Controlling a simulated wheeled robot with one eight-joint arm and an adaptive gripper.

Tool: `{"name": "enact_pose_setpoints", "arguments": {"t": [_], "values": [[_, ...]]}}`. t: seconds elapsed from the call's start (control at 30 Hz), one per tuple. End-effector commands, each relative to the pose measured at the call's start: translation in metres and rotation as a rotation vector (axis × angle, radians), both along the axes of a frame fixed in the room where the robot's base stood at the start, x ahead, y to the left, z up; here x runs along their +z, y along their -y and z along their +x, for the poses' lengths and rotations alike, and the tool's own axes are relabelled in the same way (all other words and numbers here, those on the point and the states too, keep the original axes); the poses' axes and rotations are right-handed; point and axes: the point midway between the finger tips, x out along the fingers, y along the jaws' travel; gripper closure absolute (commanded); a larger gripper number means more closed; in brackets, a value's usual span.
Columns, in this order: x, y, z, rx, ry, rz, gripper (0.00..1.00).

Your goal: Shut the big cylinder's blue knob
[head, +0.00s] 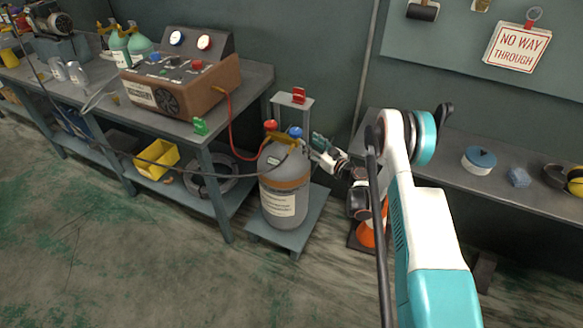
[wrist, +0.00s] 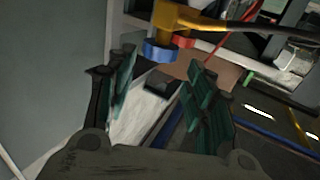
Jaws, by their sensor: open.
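The big grey cylinder (head: 284,203) with an orange band stands upright on a low platform in the head view. On its top are a blue knob (head: 296,132), a red knob (head: 270,125) and a yellow valve body. My gripper (head: 316,143) is just right of the blue knob. In the wrist view, the blue knob (wrist: 160,50) lies just ahead of my gripper (wrist: 161,62), near the gap between its spread fingers. The red knob (wrist: 184,41) is beyond it. The fingers are open and empty; I cannot tell whether they touch the knob.
A post with a red clip (head: 298,95) stands behind the cylinder. An orange cone (head: 366,235) stands right of the platform (head: 290,236).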

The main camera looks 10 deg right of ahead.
Motion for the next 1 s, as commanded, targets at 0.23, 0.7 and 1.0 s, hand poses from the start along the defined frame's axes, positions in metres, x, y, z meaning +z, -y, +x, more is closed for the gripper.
{"name": "enact_pose_setpoints", "arguments": {"t": [0.23, 0.7, 1.0], "values": [[-0.028, -0.038, 0.004, 0.049, -0.175, -0.028, 0.52], [-0.076, -0.079, 0.002, 0.02, -0.506, -0.099, 0.52], [-0.098, -0.089, -0.002, -0.08, -0.682, -0.152, 0.52]]}}
